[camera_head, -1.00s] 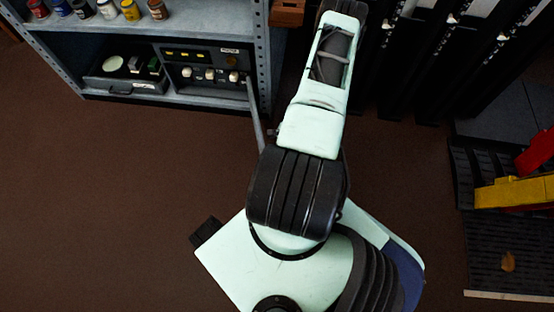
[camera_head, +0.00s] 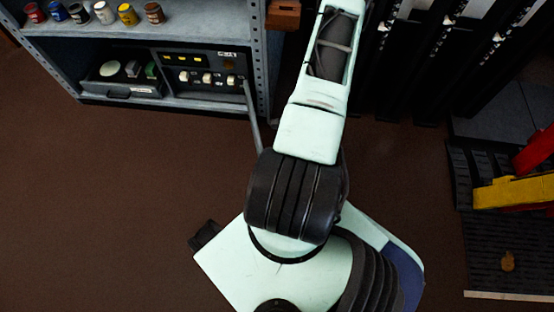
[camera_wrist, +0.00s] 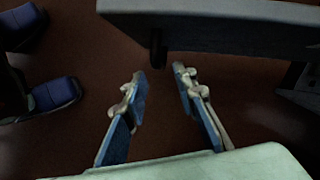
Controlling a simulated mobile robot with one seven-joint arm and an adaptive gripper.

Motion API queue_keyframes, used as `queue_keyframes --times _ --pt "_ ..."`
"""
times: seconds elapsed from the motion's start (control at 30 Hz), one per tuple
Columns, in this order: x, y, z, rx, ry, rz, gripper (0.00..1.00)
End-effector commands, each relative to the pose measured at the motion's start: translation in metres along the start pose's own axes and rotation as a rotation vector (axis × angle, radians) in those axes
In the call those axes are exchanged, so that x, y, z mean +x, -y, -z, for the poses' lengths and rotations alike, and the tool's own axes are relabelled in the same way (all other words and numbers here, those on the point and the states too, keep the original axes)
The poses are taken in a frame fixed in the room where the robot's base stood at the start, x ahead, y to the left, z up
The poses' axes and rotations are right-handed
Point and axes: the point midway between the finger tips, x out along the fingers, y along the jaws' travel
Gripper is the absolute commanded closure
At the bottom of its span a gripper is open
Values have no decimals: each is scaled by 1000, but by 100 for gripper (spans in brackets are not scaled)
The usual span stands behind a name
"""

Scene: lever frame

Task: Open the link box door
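No thing in view can be clearly identified as the link box door. In the wrist view a broad grey slab or edge (camera_wrist: 230,25) crosses the top, with a small dark piece (camera_wrist: 157,48) hanging from its underside. My gripper (camera_wrist: 160,76) is open and empty, its blue-padded fingers apart, with the fingertips just below the dark piece in the picture. No contact can be made out. In the head view my arm reaches up past the top edge, so the gripper is out of view there.
A grey shelf unit (camera_head: 200,22) at upper left holds several paint pots, a black tray (camera_head: 122,87) and a dark switch panel (camera_head: 205,76). A brown wooden block (camera_head: 283,15) is beside it. Dark levers stand upper right. The brown floor (camera_head: 110,200) at left is clear.

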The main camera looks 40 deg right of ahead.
Motion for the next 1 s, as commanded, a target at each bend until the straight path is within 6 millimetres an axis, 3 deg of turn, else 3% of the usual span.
queue_keyframes --times 0.2,0.4,1.0 --pt "-38 0 1 1 -2 1 74" --pt "-54 0 0 1 -1 0 74" --pt "-56 0 0 1 0 0 74"
